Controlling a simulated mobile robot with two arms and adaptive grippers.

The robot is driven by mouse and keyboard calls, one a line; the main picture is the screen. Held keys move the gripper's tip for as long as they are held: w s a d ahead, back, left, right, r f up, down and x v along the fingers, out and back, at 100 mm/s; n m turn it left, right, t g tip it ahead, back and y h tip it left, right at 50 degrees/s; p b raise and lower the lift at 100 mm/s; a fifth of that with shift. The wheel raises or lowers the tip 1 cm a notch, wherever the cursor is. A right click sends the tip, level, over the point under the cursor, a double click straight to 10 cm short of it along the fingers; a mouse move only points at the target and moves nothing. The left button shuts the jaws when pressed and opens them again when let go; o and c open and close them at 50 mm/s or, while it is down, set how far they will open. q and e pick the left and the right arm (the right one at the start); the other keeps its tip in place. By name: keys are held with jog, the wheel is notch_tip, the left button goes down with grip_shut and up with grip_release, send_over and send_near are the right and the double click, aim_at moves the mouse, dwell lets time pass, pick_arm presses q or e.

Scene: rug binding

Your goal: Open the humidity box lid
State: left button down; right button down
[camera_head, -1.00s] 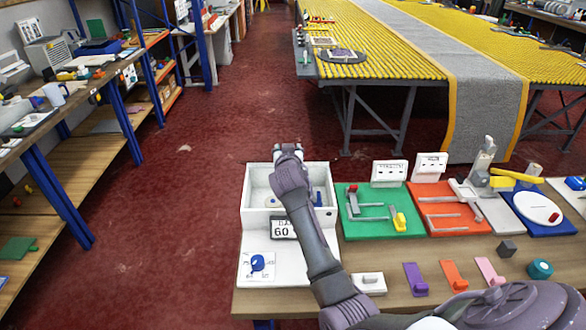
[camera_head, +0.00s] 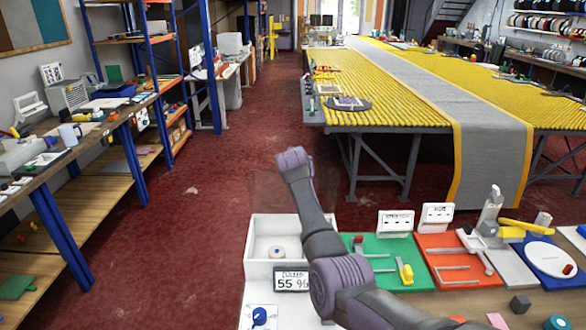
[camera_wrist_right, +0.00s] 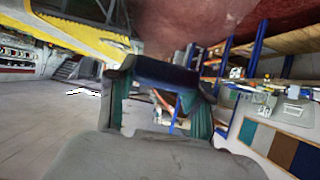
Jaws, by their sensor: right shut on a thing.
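The humidity box (camera_head: 251,243) is a white open-topped box at the front middle of the head view, with a small round piece (camera_head: 277,252) on its floor. A display (camera_head: 293,281) on its front reads 55 %. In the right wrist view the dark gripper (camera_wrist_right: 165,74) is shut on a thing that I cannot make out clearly. My left gripper is not in view.
Green (camera_head: 373,277), red (camera_head: 452,252) and blue (camera_head: 541,254) fixture boards stand right of the box on the bench. A roller table (camera_head: 390,118) with a grey runner is behind. Shelving stands at the left; red floor between is clear.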

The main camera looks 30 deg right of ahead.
jog(key=shift+d+f, duration=0.1)
jog(key=shift+f, duration=0.05)
jog(key=shift+c, duration=2.2)
grip_release()
jog(key=shift+w+f, duration=0.1)
jog(key=v, duration=1.2)
jog(key=shift+w, duration=0.1)
